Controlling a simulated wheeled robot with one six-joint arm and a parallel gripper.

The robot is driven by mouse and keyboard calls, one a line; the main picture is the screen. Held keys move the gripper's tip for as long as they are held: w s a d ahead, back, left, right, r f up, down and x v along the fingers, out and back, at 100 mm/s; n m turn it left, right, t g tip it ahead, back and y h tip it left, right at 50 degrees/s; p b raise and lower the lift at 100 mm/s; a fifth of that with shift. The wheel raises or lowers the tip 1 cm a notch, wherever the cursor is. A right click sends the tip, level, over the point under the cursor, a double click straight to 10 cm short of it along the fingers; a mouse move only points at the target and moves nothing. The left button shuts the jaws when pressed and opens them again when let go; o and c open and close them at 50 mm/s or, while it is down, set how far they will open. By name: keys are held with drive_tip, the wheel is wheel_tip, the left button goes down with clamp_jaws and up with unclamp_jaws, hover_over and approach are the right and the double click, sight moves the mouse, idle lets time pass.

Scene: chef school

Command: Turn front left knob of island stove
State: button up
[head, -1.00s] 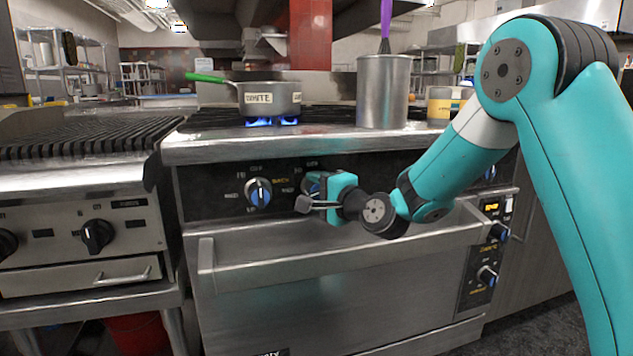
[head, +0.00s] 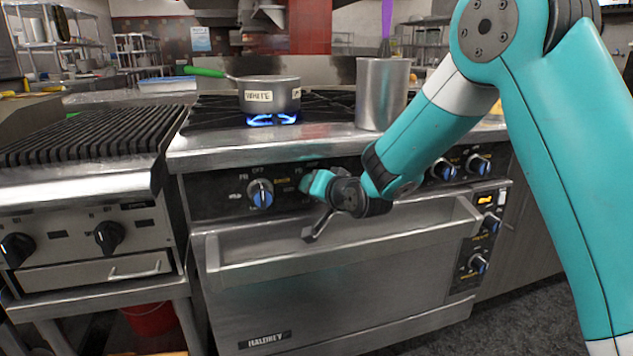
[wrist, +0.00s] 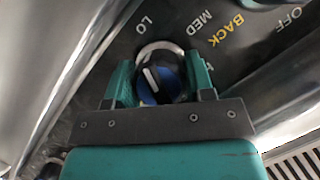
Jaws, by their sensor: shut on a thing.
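The island stove (head: 340,275) has a row of black knobs with blue faces on its dark front panel. My gripper (head: 312,185) is at the second knob from the left, which it mostly hides in the head view. In the wrist view my gripper (wrist: 160,85) has its teal fingers on either side of this knob (wrist: 151,84), shut on it. Its white mark points roughly toward the LO label. MED, BACK and OFF are also printed nearby. The leftmost knob (head: 260,193) is free, left of my gripper.
The stove's wide oven handle (head: 340,240) runs just below my gripper. A pot marked WHITE (head: 268,95) sits over a blue flame, with a steel container (head: 382,95) to its right. A grill (head: 90,135) stands at the left.

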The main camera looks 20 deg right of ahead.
drive_tip(key=shift+f+n+g+h+p, duration=0.1)
drive_tip(key=shift+n+g+h+p, duration=0.25)
drive_tip(key=shift+n+h, duration=0.95)
drive_tip(key=shift+n, duration=0.7)
drive_tip(key=o, duration=0.9)
